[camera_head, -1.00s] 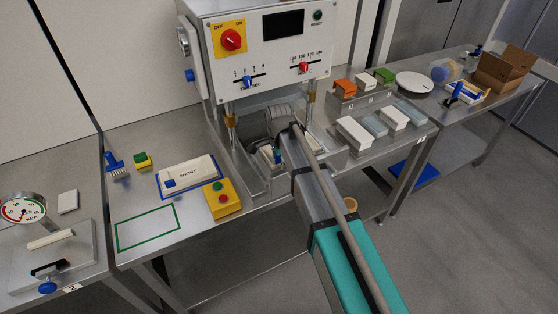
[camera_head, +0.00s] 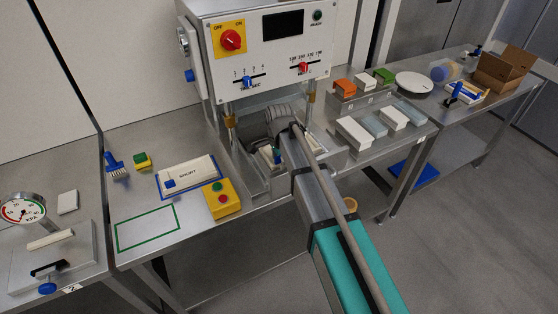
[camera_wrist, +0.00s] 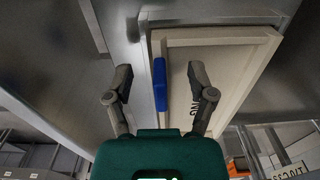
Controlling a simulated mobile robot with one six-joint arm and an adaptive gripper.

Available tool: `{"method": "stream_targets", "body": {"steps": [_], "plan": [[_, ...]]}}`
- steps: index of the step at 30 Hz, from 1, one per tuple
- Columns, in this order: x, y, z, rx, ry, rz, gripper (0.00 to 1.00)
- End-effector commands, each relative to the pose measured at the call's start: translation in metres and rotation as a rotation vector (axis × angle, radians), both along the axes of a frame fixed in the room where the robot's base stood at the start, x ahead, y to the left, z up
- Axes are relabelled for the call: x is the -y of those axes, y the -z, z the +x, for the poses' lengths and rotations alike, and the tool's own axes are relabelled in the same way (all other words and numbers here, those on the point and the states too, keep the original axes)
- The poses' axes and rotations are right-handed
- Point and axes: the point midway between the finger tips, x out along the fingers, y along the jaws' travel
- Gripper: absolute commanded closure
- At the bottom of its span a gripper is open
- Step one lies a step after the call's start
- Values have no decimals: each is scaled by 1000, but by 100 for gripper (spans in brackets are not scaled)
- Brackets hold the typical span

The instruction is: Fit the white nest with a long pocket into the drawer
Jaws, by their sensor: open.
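The white nest (camera_wrist: 225,75) shows in the wrist view, with a raised rim, a blue grip tab (camera_wrist: 160,85) at its left edge and dark lettering partly hidden, seemingly the end of LONG. It lies in or over the metal drawer (camera_wrist: 128,35) under the press; how fully it is seated I cannot tell. My gripper (camera_wrist: 159,76) is open, its fingers on either side of the blue tab with gaps between. In the head view my arm covers most of the nest. Another white nest marked SHORT (camera_head: 190,174) lies on the blue-outlined spot on the bench.
The press (camera_head: 262,50) with its dials stands behind the drawer, its posts close to my wrist. A yellow button box (camera_head: 222,199) is left of the drawer. White and grey blocks (camera_head: 353,132) stand at right. A green-outlined area (camera_head: 147,226) is empty.

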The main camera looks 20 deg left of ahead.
Motion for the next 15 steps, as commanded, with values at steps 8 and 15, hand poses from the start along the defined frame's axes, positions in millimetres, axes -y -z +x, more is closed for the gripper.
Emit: {"method": "stream_targets", "body": {"steps": [8, 15], "plan": [[0, -14, 0, 0, 0, 0, 29], [0, -27, 0, 0, 0, 0, 29]]}}
